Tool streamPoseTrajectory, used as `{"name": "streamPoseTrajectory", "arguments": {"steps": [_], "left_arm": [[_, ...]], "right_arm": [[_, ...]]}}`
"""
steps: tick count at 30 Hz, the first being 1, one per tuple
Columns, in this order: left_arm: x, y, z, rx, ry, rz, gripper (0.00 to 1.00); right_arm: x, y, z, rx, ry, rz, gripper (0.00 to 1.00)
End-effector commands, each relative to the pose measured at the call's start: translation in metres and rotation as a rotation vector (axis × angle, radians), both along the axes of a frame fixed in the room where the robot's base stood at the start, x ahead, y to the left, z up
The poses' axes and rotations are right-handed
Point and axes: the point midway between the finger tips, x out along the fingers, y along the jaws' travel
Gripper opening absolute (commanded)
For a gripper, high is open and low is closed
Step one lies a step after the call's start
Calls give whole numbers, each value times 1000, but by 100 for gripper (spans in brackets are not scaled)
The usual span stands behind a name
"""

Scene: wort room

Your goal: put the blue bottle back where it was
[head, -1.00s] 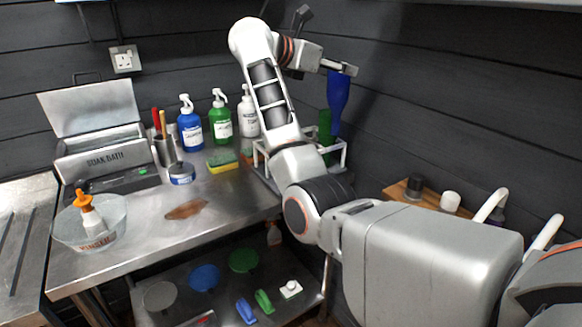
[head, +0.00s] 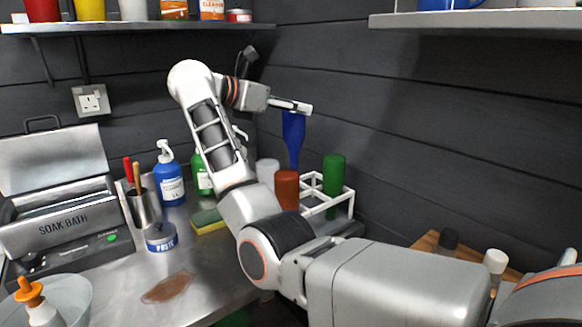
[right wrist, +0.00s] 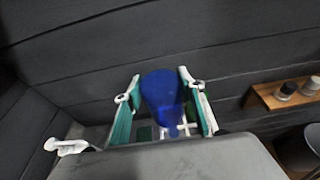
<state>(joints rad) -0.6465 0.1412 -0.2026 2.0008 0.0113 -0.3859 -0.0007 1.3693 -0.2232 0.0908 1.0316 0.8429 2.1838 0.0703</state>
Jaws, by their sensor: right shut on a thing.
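My right gripper (head: 290,106) is shut on a plain blue bottle (head: 293,136). The bottle hangs neck down, its wide end in the jaws. The right wrist view also shows the blue bottle (right wrist: 160,92) between the two fingers. A white rack (head: 345,204) stands on the counter below, holding green (head: 334,173), brown (head: 286,188) and white (head: 267,171) bottles. In the head view, the blue bottle's lower end is above the rack, left of the green bottle. My forearm hides part of the rack. My left gripper is out of view.
The soak bath (head: 70,220) is at far left. A dark plank wall (head: 420,150) is close behind. A wooden shelf (head: 427,243) is at right.

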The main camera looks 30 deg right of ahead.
Motion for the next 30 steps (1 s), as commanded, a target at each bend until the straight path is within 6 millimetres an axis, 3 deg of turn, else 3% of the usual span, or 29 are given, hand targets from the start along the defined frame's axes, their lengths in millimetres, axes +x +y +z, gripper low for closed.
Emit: {"name": "streamPoseTrajectory", "arguments": {"steps": [3, 9, 19, 26, 30], "left_arm": [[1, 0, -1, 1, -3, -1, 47], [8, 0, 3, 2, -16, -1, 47], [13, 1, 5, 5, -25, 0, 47], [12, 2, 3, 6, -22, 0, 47], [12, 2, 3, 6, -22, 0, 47]], "right_arm": [[0, -1, -32, -3, 4, -1, 0], [0, -1, -73, -2, 2, 0, 0], [0, 0, -99, -2, 2, 1, 0], [0, -1, -130, -3, 2, 0, 0], [0, 0, -133, -1, -1, 1, 0]]}}
